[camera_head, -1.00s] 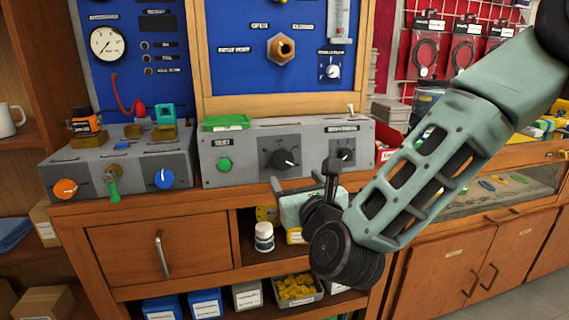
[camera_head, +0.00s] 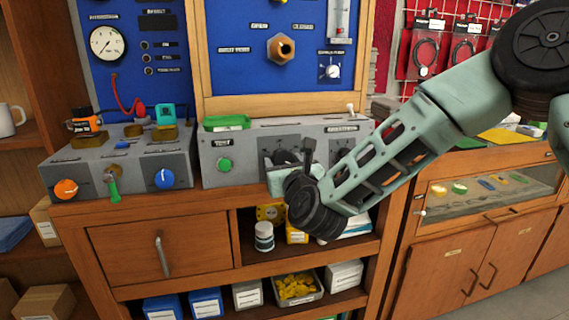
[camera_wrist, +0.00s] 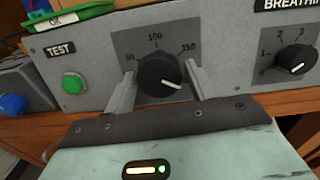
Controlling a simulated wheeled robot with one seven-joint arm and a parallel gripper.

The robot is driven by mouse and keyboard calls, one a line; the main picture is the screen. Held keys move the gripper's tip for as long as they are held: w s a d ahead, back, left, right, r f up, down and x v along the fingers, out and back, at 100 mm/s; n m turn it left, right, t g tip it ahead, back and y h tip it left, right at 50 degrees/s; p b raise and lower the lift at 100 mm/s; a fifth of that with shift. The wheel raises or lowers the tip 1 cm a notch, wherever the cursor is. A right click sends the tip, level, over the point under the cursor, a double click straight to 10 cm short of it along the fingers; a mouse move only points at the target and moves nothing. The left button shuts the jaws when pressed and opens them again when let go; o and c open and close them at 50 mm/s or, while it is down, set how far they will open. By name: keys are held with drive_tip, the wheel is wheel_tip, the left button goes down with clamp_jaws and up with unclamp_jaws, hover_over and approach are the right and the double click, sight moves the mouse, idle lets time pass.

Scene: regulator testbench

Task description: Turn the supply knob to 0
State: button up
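A black round knob (camera_wrist: 159,74) sits on a dark dial plate marked 50, 100 and 150, on the front of the grey bench box (camera_head: 245,180). I take it for the supply knob; its name label does not show. Its white pointer aims to the lower right, past the 150 mark. My gripper (camera_wrist: 160,70) is open, with one finger on each side of the knob and narrow gaps showing. Whether a finger touches it I cannot tell. In the head view my gripper (camera_head: 276,162) mostly hides the knob.
A green TEST button (camera_wrist: 74,82) is left of the knob and a smaller breathing knob (camera_wrist: 296,60) is right of it. A green tray (camera_head: 226,122) lies on the box. The wooden bench edge (camera_wrist: 250,108) runs just below. Another box with knobs (camera_head: 130,165) stands left.

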drive_tip(key=c, duration=0.6)
